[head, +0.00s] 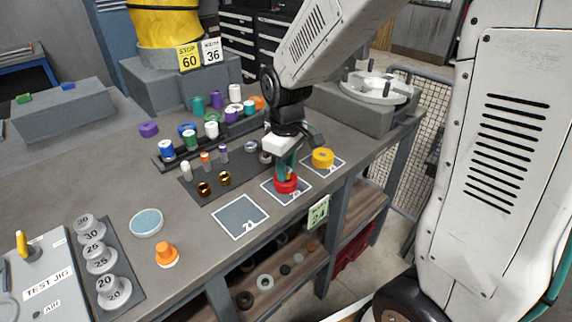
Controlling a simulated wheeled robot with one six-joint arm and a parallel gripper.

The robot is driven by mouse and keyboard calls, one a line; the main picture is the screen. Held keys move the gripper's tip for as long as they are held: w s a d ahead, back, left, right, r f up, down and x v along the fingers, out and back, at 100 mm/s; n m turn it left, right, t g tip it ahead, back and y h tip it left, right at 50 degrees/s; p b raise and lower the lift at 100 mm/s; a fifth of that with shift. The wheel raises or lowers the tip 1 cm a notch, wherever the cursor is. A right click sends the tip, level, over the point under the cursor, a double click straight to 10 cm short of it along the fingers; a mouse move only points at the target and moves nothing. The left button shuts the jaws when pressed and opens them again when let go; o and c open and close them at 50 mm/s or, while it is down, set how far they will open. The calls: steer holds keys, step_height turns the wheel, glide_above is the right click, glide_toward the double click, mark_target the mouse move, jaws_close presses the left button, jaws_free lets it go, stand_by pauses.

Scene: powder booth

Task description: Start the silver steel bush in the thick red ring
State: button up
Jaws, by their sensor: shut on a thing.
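The thick red ring (286,187) lies on the middle marked square of the bench, by the front edge. My gripper (288,171) points down directly over it, its green fingers shut on a small part. A little orange-brown shows between the fingertips; the held part is mostly hidden, and I cannot tell whether it is silver. I also cannot tell whether it is in the ring's hole or just above it. Silver-grey round parts (264,157) stand on the dark mat behind the gripper, partly covered by it.
A yellow ring (322,158) sits on the square to the right. The square marked 21 (240,216) is empty. Two brass bushes (204,189) and small pins stand on the dark mat (212,172). A rack of coloured parts (205,138) is behind. An orange plug (166,255) stands front left.

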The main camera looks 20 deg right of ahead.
steer(key=shift+f, duration=0.2)
steer(key=o, duration=1.1)
steer(key=shift+c, duration=0.2)
step_height(320, 180, up, 8)
